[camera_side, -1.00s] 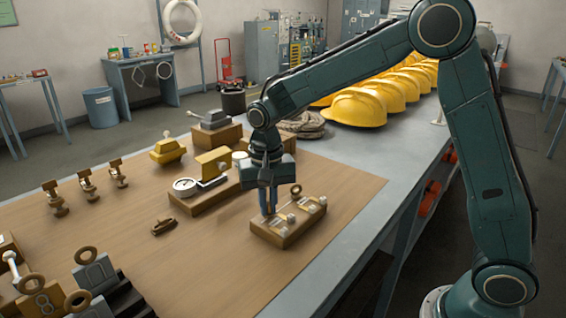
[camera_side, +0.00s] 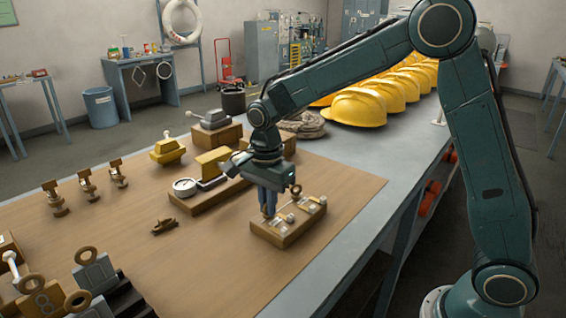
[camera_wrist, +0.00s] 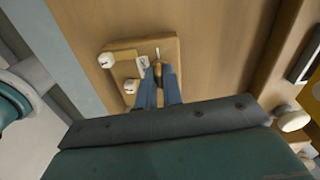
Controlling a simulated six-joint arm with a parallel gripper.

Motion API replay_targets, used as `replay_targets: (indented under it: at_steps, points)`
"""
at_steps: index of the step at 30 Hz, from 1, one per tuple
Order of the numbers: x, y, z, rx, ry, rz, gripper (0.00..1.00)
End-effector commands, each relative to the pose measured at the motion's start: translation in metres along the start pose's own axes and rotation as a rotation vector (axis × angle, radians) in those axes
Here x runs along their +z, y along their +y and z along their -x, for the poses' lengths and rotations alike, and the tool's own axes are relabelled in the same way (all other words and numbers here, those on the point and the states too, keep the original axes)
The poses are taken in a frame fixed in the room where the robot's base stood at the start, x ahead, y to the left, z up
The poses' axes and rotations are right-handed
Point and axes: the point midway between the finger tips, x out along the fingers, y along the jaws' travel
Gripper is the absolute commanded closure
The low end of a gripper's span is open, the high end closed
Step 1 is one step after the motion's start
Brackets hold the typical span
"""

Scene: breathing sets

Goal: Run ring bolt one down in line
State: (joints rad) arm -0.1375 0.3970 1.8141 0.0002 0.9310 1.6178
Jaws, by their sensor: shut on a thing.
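A small wooden block (camera_side: 283,232) with pale metal fittings lies near the right edge of the brown work mat. My gripper (camera_side: 268,208) points straight down over its left end, with the fingertips low at the top face. In the wrist view the gripper (camera_wrist: 158,75) is shut on a brown ring bolt, seen edge-on between the blue fingers. The bolt's lower part is hidden. Another brown ring (camera_side: 296,190) stands upright at the block's far side. White-ended fittings (camera_wrist: 106,60) and a small pale label (camera_wrist: 142,62) sit on the block in the wrist view.
A dial gauge (camera_side: 185,187) on a wooden base stands left of the gripper, with a yellow block (camera_side: 212,162) behind. Ring-topped pieces (camera_side: 93,270) crowd the front left. Yellow helmets (camera_side: 357,106) line the back.

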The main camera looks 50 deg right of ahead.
Motion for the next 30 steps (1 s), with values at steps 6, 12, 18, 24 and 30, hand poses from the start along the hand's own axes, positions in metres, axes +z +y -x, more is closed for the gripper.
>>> replay_targets:
  at_steps: [6, 12, 18, 24, 30]
  points:
    - [-0.0001, -0.0021, 0.0041, -0.011, -0.001, -0.074, 1.00]
    - [0.0000, -0.0021, 0.0041, -0.011, -0.001, -0.092, 1.00]
    - [0.0000, -0.0021, 0.0041, -0.011, -0.001, -0.091, 1.00]
    - [0.0001, -0.0016, 0.0033, -0.009, -0.001, -0.090, 0.70]
    - [0.0001, -0.0008, 0.0016, -0.004, 0.000, -0.090, 0.70]
